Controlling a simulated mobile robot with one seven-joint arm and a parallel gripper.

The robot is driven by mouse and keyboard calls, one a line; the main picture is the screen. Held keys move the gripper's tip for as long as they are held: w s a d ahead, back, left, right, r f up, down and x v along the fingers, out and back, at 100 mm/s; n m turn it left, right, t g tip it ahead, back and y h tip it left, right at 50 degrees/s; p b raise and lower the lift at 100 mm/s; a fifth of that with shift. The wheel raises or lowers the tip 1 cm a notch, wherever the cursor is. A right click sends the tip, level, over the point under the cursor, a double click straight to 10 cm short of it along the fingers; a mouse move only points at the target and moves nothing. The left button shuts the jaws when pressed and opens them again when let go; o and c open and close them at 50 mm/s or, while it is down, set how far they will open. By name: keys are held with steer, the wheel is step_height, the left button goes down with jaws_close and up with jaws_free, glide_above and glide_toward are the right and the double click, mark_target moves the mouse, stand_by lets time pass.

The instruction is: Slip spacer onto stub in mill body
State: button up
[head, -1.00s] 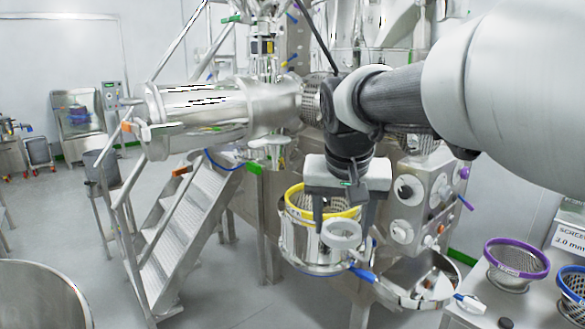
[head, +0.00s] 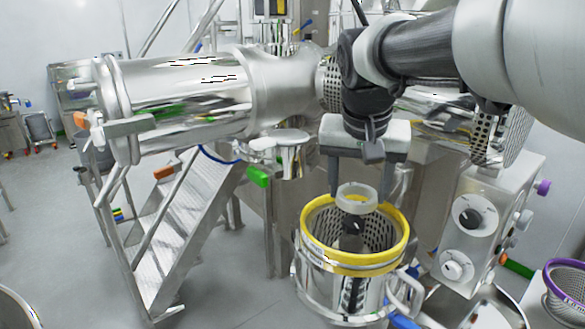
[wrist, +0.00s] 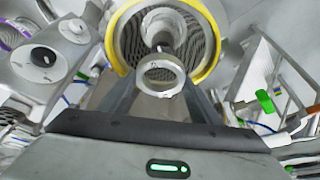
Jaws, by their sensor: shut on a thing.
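The spacer (head: 357,197) is a pale grey ring. My gripper (head: 360,190) is shut on it, one finger on each side, and holds it above the open top of the mill body. In the wrist view the spacer (wrist: 160,74) shows between the fingertips. The mill body (head: 318,285) is a metal housing with a yellow-rimmed perforated screen (head: 378,263) inside. The stub (head: 352,242) stands upright in the middle of the screen, dark and partly hidden below the spacer. In the wrist view the stub (wrist: 161,38) shows just beyond the ring.
A control box with knobs (head: 490,222) stands close on the right. A purple-rimmed screen (head: 567,282) is at the far right. A large metal cylinder (head: 185,95) reaches across the left, above metal steps (head: 180,230). A blue-handled clamp (head: 405,320) sits by the mill body.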

mark_target(353, 233)
steer(key=shift+s+f+b, duration=0.1)
steer(key=shift+f+b, duration=0.3)
steer(key=shift+f, duration=0.15)
steer(key=shift+f+b, duration=3.95)
steer(key=shift+f, duration=1.1)
steer(key=o, duration=1.2)
steer(key=shift+r, duration=0.1)
steer(key=p+v, duration=0.3)
steer(key=v, duration=1.4)
steer(key=shift+r, duration=0.15)
